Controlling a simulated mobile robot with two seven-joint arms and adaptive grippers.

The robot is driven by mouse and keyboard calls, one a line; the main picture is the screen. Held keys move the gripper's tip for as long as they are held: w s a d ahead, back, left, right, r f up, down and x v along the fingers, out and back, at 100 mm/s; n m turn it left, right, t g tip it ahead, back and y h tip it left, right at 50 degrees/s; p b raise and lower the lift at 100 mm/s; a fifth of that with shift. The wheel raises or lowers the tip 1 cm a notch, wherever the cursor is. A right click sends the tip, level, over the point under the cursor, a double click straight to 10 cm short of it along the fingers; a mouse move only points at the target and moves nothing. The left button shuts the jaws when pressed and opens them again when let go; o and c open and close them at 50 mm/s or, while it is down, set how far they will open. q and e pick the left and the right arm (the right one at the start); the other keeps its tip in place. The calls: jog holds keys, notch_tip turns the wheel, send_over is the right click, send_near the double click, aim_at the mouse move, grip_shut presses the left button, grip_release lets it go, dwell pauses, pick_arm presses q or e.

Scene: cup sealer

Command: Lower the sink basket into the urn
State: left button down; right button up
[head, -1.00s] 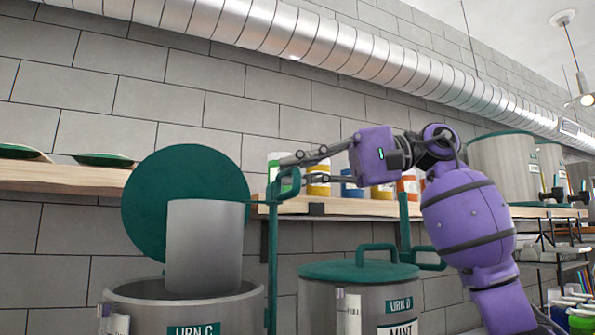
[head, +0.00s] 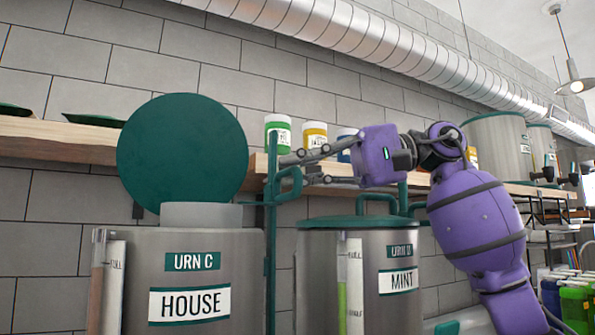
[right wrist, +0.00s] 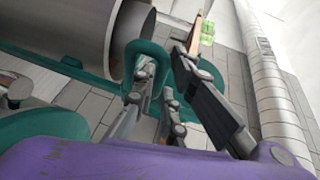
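The sink basket (head: 200,213) is a plain grey cylinder. In the head view only its upper band shows above the rim of the urn (head: 213,277), labelled URN C HOUSE; the rest is hidden inside. A round green lid (head: 180,150) stands upright behind it. My right gripper (head: 294,170) is at the green loop handle (head: 298,182) beside the green post, right of the basket. In the right wrist view its fingers are around the loop (right wrist: 131,68), seemingly shut on it. How the loop joins the basket is hidden. My left gripper is not in view.
The second urn (head: 385,300), labelled URN D MINT, stands close on the right with its green lid closed. A wooden shelf (head: 60,141) with jars runs behind. Colored bottles (head: 578,300) stand at the lower right.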

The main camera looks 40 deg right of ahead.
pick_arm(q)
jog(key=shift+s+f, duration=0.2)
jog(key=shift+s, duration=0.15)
pick_arm(e)
jog(key=v, duration=1.2)
jog(key=shift+s+r, duration=0.1)
